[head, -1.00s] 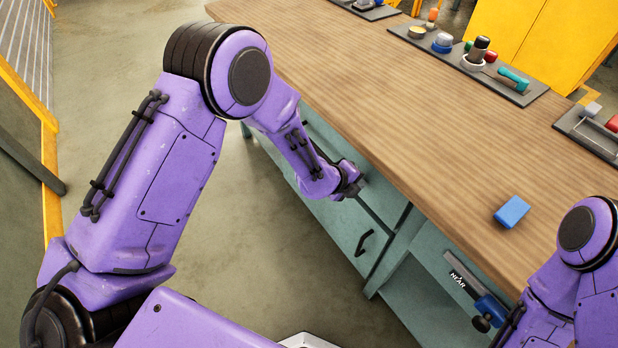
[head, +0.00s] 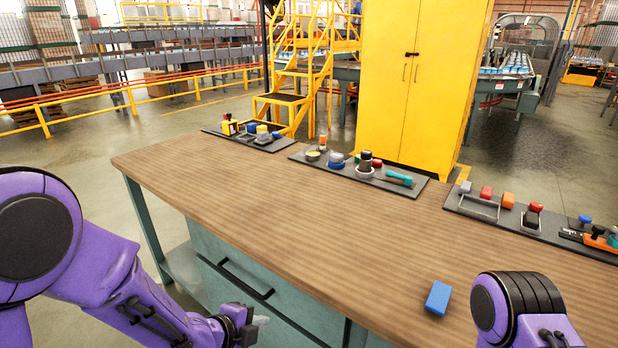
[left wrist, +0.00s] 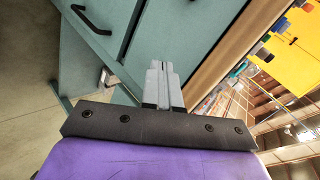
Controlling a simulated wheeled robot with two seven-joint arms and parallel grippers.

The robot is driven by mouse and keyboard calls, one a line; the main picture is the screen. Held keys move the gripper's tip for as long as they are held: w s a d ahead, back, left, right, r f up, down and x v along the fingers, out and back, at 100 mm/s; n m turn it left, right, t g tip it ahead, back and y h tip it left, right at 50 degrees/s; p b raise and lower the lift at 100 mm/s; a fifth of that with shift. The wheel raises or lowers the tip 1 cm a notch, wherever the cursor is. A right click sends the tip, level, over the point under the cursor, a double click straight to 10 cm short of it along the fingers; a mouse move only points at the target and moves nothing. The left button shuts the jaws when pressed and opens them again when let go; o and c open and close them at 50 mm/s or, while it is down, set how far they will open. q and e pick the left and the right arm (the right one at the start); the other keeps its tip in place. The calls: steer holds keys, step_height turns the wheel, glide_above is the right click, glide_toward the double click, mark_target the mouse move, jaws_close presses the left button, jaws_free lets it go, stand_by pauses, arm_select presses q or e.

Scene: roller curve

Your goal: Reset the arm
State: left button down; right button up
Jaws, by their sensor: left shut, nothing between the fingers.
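My purple left arm comes in from the left in the head view. My left gripper (head: 258,328) is low in front of the teal workbench (head: 318,318), below the edge of its top. In the left wrist view the fingers of the left gripper (left wrist: 162,72) are together and empty, with the teal bench front and a drawer handle behind them. My right arm shows only in part at the lower right of the head view. The right gripper is out of the picture.
A blue block (head: 438,298) lies on the wooden bench top (head: 240,190) near the right arm. Dark trays of small items, such as the middle tray (head: 415,187), line the back edge. A yellow cabinet (head: 420,80) stands behind. The middle of the top is clear.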

arm_select(q)
steer(key=s+a+f+n+g+y, duration=0.1)
steer(key=s+a+f+n+y, duration=0.3)
steer(key=s+a+f+n, duration=0.7)
steer(key=s+a+f+n+g+y, duration=0.1)
steer(key=s+a+f+n+y, duration=0.3)
steer(key=n, duration=1.2)
steer(key=s+a+f+g, duration=0.1)
steer(key=s+f, duration=0.1)
steer(key=s, duration=0.4)
steer(key=s+a+f+n+g, duration=0.1)
steer(key=s+f+g, duration=0.1)
steer(key=s, duration=0.4)
steer(key=shift+s+a+f+y, duration=0.3)
steer(key=shift+f+y, duration=0.1)
steer(key=shift+f, duration=0.4)
steer(key=shift+w, duration=0.1)
